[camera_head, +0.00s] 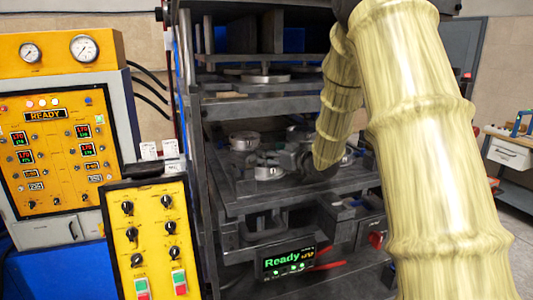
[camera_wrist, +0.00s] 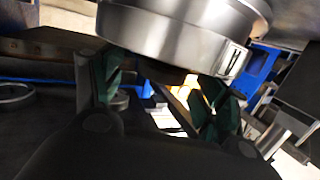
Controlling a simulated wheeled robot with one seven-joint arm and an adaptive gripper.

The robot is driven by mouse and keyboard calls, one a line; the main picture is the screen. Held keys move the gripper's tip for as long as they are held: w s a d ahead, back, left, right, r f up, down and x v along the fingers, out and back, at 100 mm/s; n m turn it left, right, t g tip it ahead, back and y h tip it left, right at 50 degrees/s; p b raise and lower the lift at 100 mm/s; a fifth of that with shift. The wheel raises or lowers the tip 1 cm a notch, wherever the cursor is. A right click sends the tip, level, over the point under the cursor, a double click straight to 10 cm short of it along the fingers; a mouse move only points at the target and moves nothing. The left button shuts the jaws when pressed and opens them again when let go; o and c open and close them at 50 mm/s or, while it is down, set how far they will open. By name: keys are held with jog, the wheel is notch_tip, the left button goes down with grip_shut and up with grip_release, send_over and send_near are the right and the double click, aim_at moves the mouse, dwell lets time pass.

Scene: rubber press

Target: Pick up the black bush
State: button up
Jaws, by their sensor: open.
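I cannot make out the black bush for certain in either view; dark parts around the gripper blend together. My gripper (camera_head: 297,160) reaches into the press over the lower platen, among round metal mould parts. In the wrist view, my gripper (camera_wrist: 162,92) has its green-padded fingers spread apart, with no clear object held between them. A large silver round mould part (camera_wrist: 180,38) fills the top of the wrist view, very close to the fingers. My gripper and sleeved arm hide part of the platen in the head view.
Metal rings (camera_head: 245,140) and (camera_head: 268,173) sit on the lower platen (camera_head: 225,182). The upper platen (camera_head: 290,88) hangs above, and a frame post (camera_head: 192,130) stands left. A yellow control box (camera_head: 150,240) is at front left. Another ring (camera_wrist: 14,93) lies left in the wrist view.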

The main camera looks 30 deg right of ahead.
jog(key=shift+w+a, duration=0.15)
jog(key=shift+w, duration=0.1)
jog(key=shift+f, duration=0.1)
jog(key=shift+c, duration=0.8)
jog(key=c, duration=0.8)
jog(key=shift+c, duration=0.2)
jog(key=shift+r+b, duration=0.75)
jog(key=shift+r, duration=0.15)
jog(key=f+b+v, duration=0.1)
jog(key=b+v, duration=0.5)
jog(key=v, duration=1.2)
jog(key=shift+s+b, duration=0.15)
jog(key=shift+b, duration=0.15)
